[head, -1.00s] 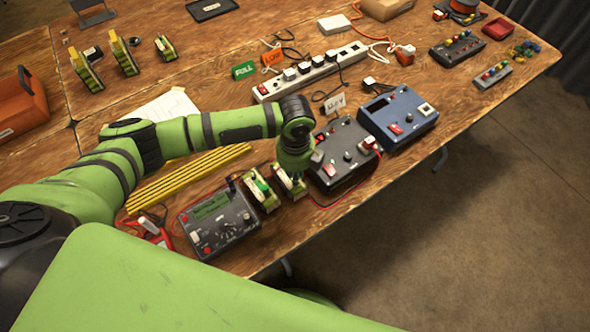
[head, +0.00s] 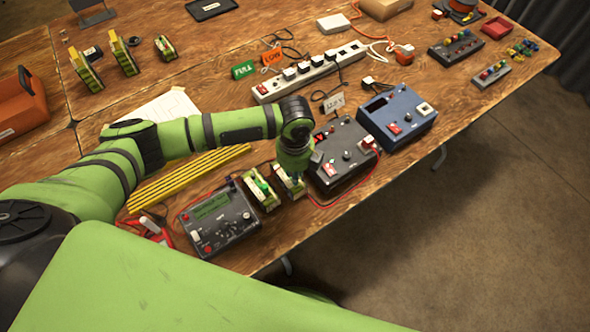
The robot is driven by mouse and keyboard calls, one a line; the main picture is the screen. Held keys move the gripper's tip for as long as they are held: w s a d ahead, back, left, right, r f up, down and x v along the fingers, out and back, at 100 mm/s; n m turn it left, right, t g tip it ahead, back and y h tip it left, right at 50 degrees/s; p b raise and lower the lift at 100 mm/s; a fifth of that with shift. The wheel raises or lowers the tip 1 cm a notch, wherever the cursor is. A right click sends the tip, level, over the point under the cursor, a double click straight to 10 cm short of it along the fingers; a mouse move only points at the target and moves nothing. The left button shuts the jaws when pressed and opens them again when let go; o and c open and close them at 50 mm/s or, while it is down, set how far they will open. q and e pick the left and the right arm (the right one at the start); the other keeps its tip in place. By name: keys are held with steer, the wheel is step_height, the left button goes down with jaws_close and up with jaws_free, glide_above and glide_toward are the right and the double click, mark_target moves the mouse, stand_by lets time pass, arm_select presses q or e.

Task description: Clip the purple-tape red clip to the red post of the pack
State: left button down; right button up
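My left gripper (head: 293,178) points down over the right one of two small yellow-green battery packs (head: 292,188) near the table's front edge. The arm hides much of this pack, and its red post cannot be made out. The fingers are too small and covered to tell whether they are open or shut. The other pack (head: 261,192) stands just to the left, with a green part on top. A thin red lead (head: 335,203) loops from the dark grey charger (head: 345,165) along the table toward the right pack. No purple tape can be made out. My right gripper is out of view.
A dark meter box with a green screen (head: 218,220) stands left of the packs, beside red tools (head: 152,232). A blue charger (head: 398,117) is at the right. A white power strip (head: 310,73) lies behind. Yellow sticks (head: 188,177) lie under my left arm.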

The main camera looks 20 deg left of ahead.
arm_select(q)
steer(key=c, duration=1.1)
jaws_free()
steer(key=shift+o, duration=0.9)
steer(key=shift+r, duration=0.1)
step_height(320, 180, up, 7)
steer(key=p, duration=0.8)
steer(key=shift+r, duration=0.2)
